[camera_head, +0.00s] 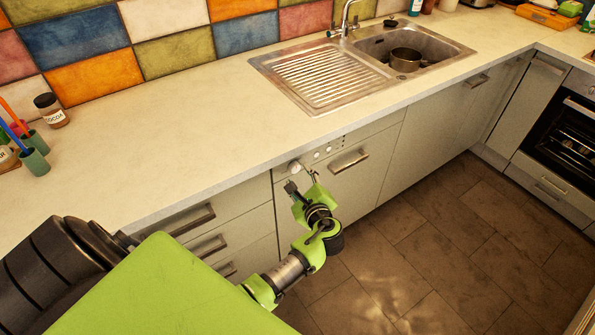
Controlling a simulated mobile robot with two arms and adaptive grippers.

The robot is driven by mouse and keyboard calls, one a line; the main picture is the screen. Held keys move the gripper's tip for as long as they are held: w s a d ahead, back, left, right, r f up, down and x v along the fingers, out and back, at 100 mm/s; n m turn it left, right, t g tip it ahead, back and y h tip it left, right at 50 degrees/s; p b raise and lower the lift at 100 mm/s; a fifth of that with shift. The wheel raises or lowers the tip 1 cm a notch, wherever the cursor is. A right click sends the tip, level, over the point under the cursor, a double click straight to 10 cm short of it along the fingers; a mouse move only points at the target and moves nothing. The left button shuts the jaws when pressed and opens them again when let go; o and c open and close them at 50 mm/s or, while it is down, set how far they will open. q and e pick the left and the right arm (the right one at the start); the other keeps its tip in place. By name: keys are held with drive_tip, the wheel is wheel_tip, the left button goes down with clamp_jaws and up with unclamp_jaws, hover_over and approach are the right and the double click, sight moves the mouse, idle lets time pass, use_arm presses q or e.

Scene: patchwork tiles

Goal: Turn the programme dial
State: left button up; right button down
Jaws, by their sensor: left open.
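The programme dial (295,167) is a small round pale knob at the left end of the dishwasher's control strip (329,150), just under the counter edge. Several small buttons sit to its right on the strip. My left gripper (302,181) is open, its fingertips just below the dial in the picture and pointing at the panel. I cannot tell whether a finger touches the dial. The dishwasher's bar handle (349,160) is to the right of the gripper. My right gripper is not in view.
The counter (190,125) runs above the dishwasher, with a sink (370,62) holding a pot (405,59). Drawers with handles (192,220) lie left of the gripper. A cocoa jar (51,110) and cups stand far left. The floor (430,250) is clear.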

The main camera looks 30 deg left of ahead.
sight(296, 169)
use_arm(q)
drive_tip(key=shift+x, duration=1.95)
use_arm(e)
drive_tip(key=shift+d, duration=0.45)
use_arm(q)
drive_tip(key=c, duration=1.1)
